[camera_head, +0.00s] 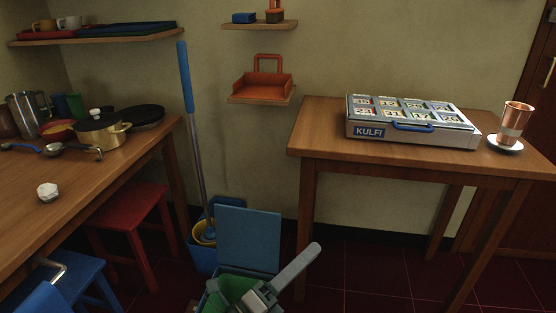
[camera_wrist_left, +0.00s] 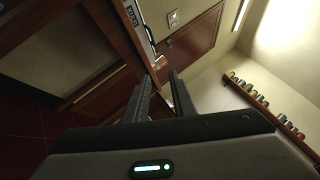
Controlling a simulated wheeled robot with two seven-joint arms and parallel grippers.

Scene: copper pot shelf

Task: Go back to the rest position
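My left gripper (camera_head: 272,288) shows at the bottom edge of the head view, partly cut off, in front of an open blue-lidded bin. In the left wrist view its two dark fingers (camera_wrist_left: 161,82) stand apart with nothing between them. A copper cup (camera_head: 516,119) stands upright on a white saucer (camera_head: 505,147) at the right end of the right table, well apart from the gripper. My right gripper is not in view.
The right table (camera_head: 330,141) holds a kulfi box (camera_head: 410,122). The left table (camera_head: 95,182) holds pots, a ladle and a small white object (camera_head: 47,191). The blue bin lid (camera_head: 248,238), a mop (camera_head: 190,110) and stools (camera_head: 135,205) stand near the gripper.

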